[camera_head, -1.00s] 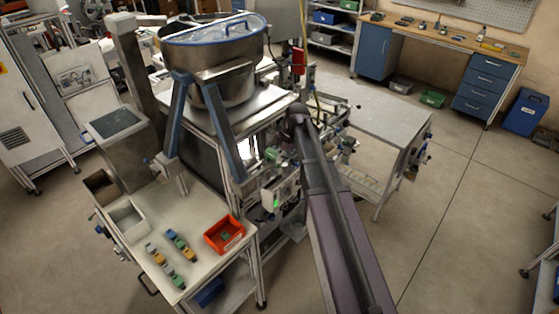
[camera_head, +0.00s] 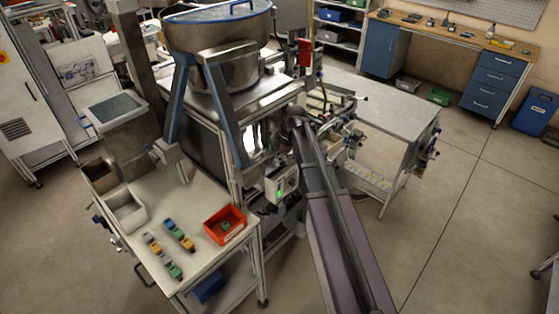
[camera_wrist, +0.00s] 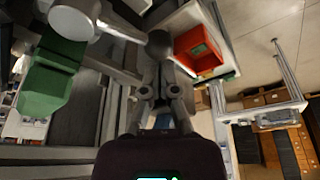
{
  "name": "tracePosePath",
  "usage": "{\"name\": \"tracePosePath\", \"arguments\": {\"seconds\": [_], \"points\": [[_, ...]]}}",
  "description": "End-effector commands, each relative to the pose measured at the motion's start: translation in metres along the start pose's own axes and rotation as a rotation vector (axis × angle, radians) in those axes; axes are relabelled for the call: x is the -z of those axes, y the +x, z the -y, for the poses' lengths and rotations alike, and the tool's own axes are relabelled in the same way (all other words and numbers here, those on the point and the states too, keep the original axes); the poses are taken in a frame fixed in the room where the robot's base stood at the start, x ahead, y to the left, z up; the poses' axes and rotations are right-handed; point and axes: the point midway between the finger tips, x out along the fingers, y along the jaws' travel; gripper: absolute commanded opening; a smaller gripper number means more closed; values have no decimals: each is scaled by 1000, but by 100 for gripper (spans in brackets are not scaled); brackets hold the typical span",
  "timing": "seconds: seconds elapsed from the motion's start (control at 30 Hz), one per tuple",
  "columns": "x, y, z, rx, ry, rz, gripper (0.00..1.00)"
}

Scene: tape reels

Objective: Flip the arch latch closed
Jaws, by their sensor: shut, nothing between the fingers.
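My gripper (camera_wrist: 160,78) is in the middle of the wrist view, its fingers together and empty. A grey rounded knob-like part (camera_wrist: 160,44) lies just beyond the fingertips; I cannot tell whether they touch. A pale rod runs from it to a white round part (camera_wrist: 74,17) at upper left. A green block-like part (camera_wrist: 48,78) is at the left. I cannot make out for certain which part is the arch latch. In the head view my arm reaches to the machine (camera_head: 245,95), and its end is hidden among the fittings.
A red bin (camera_head: 225,225) stands on the white table (camera_head: 190,259) with several small coloured parts (camera_head: 180,235); the bin also shows in the wrist view (camera_wrist: 200,47). A grey side table (camera_head: 385,112) stands right of my arm. Open floor (camera_head: 470,220) lies at the right.

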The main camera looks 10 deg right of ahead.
Motion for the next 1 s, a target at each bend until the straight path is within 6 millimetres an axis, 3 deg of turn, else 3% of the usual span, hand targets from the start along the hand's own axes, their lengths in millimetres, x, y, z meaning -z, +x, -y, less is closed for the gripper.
{"name": "tracePosePath", "arguments": {"seconds": [0.2, 1.0], "points": [[0, 11, 0, 0, 0, 0, 0], [5, 13, 2, 11, -33, 0, 0]]}}
